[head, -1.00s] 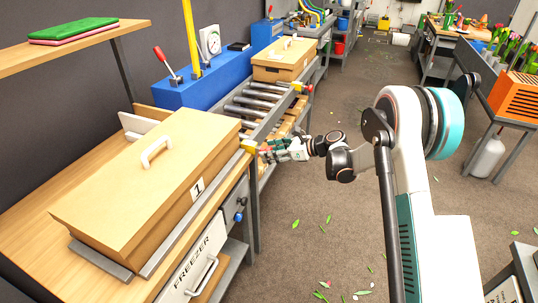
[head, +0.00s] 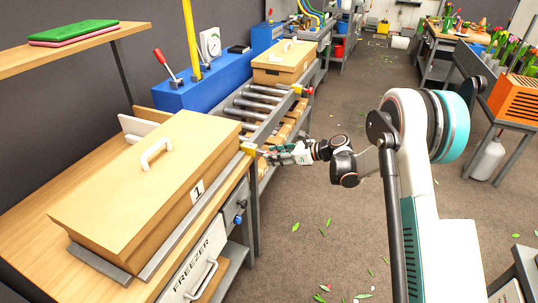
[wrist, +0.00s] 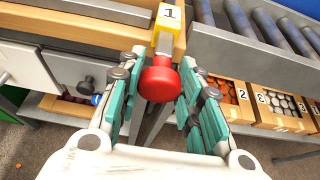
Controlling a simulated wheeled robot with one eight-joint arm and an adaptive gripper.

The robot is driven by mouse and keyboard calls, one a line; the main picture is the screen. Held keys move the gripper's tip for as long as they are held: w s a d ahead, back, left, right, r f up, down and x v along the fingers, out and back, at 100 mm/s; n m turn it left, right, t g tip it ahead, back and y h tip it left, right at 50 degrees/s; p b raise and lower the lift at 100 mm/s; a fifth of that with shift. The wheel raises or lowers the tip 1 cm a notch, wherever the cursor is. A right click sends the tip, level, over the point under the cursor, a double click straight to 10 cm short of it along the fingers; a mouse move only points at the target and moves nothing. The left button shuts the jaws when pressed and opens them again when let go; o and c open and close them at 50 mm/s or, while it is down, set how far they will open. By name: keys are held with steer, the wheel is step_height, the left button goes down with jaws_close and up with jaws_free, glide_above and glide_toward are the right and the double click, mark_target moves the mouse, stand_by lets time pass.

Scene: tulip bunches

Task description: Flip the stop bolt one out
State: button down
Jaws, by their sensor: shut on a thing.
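Stop bolt one is a yellow block with a "1" label (wrist: 168,18) and a round red knob (wrist: 160,80). In the head view its yellow part (head: 248,148) sits at the near end of the roller conveyor, by the corner of the wooden box. My gripper (wrist: 158,84) has its teal-padded fingers closed around the red knob from both sides. In the head view my gripper (head: 268,153) reaches it from the right and mostly hides the knob.
A wooden box numbered 1 (head: 150,185) lies on the bench left of the bolt. A second box (head: 285,62) stands beyond the rollers (head: 262,100), near another red knob (head: 309,89). Numbered crates (wrist: 275,112) sit below the conveyor.

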steer(key=s+d, duration=0.2)
steer(key=d, duration=0.6)
steer(key=shift+s, duration=0.4)
steer(key=c, duration=1.1)
jaws_free()
steer(key=shift+d, duration=0.1)
steer(key=v, duration=1.2)
steer(key=shift+f, duration=0.1)
